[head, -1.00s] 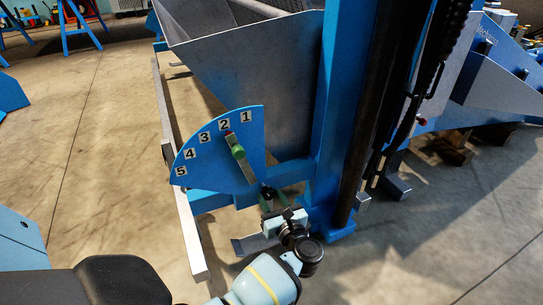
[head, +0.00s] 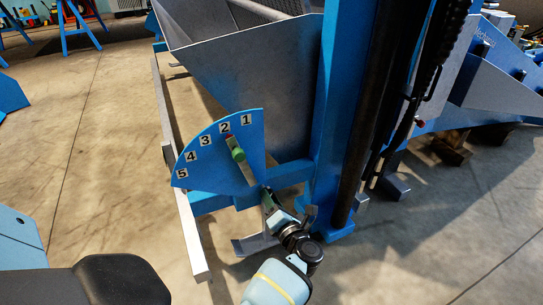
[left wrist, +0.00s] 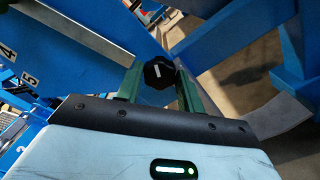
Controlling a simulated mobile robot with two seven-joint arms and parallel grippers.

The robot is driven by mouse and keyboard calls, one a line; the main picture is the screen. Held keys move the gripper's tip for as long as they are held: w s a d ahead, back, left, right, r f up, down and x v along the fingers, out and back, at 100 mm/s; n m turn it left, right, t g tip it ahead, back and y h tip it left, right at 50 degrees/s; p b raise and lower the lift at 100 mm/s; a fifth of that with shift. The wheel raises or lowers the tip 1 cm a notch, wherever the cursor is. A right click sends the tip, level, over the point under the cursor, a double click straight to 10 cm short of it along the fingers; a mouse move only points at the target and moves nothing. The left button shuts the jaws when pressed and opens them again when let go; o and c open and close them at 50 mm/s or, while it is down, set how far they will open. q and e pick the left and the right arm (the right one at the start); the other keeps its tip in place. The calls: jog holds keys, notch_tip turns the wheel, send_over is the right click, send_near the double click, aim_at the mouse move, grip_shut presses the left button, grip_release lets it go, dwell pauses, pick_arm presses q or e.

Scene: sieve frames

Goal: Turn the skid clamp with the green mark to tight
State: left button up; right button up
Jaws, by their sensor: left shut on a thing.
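A black knob (left wrist: 158,73) with a pale line on its face sits between the green fingers of my left gripper (left wrist: 155,80) in the left wrist view. I take it as the skid clamp; no green mark shows on it. In the head view my left gripper (head: 268,197) is at the lower corner of the blue numbered plate (head: 215,172), and the knob there is mostly hidden. The gripper is shut on the knob. My right gripper is in neither view.
A lever with a green grip (head: 238,154) lies across the numbered plate, pointing near 2. A blue upright post (head: 338,120) stands close to the right of my gripper. A grey rail (head: 180,175) runs along the left.

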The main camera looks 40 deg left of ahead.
pick_arm(q)
jog(key=m+p, duration=0.2)
jog(key=m, duration=1)
jog(key=shift+f+m+p, duration=0.1)
jog(key=shift+m+p, duration=0.2)
jog(key=shift+p, duration=0.1)
dwell(0.3)
jog(key=o, duration=0.8)
jog(key=shift+o, duration=0.9)
jog(key=shift+d, duration=0.1)
